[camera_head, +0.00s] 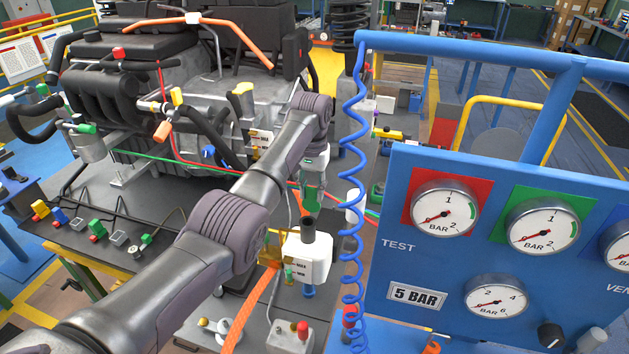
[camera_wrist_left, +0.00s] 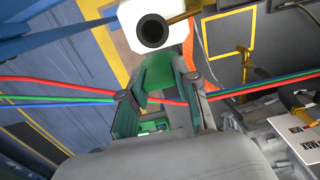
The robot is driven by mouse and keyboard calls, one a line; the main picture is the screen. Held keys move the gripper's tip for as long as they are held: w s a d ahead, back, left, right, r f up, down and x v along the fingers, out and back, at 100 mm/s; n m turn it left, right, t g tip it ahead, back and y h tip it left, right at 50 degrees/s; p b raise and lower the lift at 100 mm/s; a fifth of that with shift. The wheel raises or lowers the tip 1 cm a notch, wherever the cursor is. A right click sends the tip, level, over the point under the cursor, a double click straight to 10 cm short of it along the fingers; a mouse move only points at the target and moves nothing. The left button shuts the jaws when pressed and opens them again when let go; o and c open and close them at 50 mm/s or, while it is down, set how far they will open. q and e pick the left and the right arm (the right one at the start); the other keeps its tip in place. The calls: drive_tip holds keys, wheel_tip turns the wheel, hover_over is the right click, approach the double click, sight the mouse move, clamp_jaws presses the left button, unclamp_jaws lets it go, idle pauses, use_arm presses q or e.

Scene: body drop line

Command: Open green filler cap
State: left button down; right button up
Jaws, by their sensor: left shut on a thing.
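The white filler tank (camera_head: 307,256) stands at the engine's right front, its black neck (camera_head: 308,228) open at the top. In the left wrist view the dark round neck opening (camera_wrist_left: 152,33) shows uncovered, with the white tank (camera_wrist_left: 130,14) around it. My left gripper (camera_head: 313,195) is above the neck, pointing down. In the left wrist view my left gripper (camera_wrist_left: 160,98) is shut on the green filler cap (camera_wrist_left: 157,72), which sits between its fingers, apart from the neck. My right gripper is in neither view.
A blue gauge panel (camera_head: 400,262) stands close on the right, with a coiled blue hose (camera_head: 350,165) hanging beside the tank. Red, green and blue lines (camera_wrist_left: 60,92) cross behind the gripper. The engine block (camera_head: 190,115) fills the left. An orange hose (camera_head: 250,308) runs below the tank.

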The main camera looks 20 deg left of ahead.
use_arm(q)
drive_tip(key=shift+s+f, duration=0.15)
drive_tip(key=shift+f, duration=0.3)
drive_tip(key=shift+g, duration=0.3)
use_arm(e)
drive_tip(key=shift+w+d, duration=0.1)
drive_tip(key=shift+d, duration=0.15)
use_arm(q)
drive_tip(key=shift+d, duration=0.1)
drive_tip(key=c, duration=0.8)
unclamp_jaws()
drive_tip(key=shift+c, duration=0.2)
drive_tip(key=shift+w, duration=0.2)
drive_tip(key=shift+r, duration=0.1)
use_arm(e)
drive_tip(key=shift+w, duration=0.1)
use_arm(q)
wheel_tip(320, 180, up, 12)
drive_tip(key=shift+w, duration=0.4)
